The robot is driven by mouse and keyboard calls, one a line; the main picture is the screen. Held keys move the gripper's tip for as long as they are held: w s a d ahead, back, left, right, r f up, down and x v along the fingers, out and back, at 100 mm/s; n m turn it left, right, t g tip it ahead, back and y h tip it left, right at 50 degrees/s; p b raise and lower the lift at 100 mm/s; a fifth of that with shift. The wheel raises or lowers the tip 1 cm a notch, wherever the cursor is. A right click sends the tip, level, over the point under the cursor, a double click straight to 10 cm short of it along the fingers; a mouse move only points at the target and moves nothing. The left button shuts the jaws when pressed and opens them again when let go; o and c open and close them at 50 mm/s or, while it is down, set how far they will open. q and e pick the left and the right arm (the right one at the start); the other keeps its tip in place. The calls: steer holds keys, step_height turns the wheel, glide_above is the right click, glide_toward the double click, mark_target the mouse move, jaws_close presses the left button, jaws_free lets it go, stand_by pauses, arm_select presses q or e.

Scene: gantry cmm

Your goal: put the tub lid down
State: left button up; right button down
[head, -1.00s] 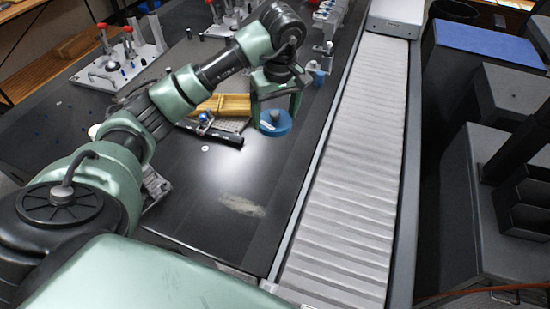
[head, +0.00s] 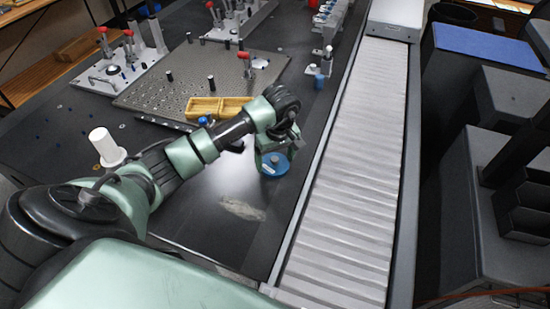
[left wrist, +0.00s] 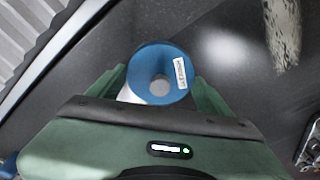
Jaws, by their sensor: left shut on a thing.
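The tub lid (head: 277,168) is a round blue disc with a grey knob and a white label. My left gripper (head: 272,152) is shut on it, over the right part of the dark table near the conveyor. In the left wrist view the lid (left wrist: 150,62) sits between the two green fingers, its label facing up. The gripper hides its near edge. I cannot tell whether the lid touches the table. My right gripper is not in view.
The dark table (head: 215,235) is clear in front of the lid, apart from a pale scuffed patch (head: 243,210). The ribbed conveyor (head: 350,150) runs along the right. A yellow divided tray (head: 203,107), a perforated plate (head: 165,95) and a white spool (head: 105,148) stand behind and left.

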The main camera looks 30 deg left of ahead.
mark_target(277, 168)
arm_select(q)
steer(key=shift+f, duration=0.1)
steer(key=o, duration=1.3)
steer(key=r, duration=0.4)
steer(key=d+r, duration=0.1)
steer(key=r, duration=0.7)
steer(key=shift+s+d+r+b, duration=0.15)
steer(key=shift+s+b, duration=0.2)
steer(key=shift+b, duration=0.05)
